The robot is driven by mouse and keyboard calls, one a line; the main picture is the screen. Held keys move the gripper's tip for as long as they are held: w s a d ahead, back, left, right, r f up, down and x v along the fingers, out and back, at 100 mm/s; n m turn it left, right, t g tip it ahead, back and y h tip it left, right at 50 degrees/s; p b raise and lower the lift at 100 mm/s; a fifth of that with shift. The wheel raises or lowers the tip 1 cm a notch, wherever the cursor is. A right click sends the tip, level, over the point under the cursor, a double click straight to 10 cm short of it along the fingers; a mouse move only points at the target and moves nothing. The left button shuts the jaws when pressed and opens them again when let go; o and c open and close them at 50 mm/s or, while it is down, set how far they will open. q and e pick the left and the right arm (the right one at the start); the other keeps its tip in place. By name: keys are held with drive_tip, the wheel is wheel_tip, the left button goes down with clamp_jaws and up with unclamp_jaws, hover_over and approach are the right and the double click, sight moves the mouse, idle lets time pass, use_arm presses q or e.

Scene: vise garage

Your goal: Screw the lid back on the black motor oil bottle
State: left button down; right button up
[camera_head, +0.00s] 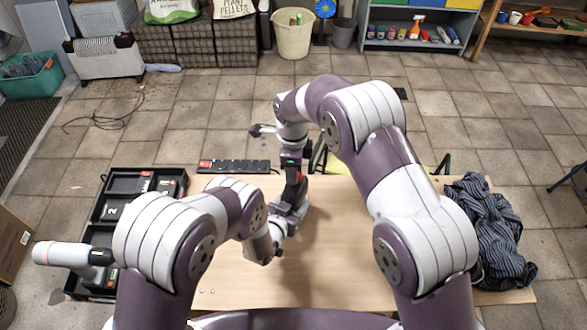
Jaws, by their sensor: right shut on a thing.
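A dark bottle (291,190) with a red patch near its top stands upright at the grey vise (297,211) in the middle of the wooden table. My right gripper (291,166) points down from above and is shut at the top of the bottle. The lid is hidden at its fingertips, too small to make out. My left gripper (272,252) is low over the table, just in front of the vise. Its fingers are small and dark, and I cannot tell whether they are open or touch the vise.
A black strip with red labels (234,166) lies at the back edge. A striped cloth (490,225) hangs over the right edge. The table's front middle is bare.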

drive_tip(key=m, duration=0.7)
drive_tip(key=shift+w, duration=0.15)
drive_tip(key=m, duration=0.4)
drive_tip(key=shift+w+d, duration=0.1)
drive_tip(key=shift+d, duration=0.05)
drive_tip(key=o, duration=1)
drive_tip(key=shift+r, duration=0.1)
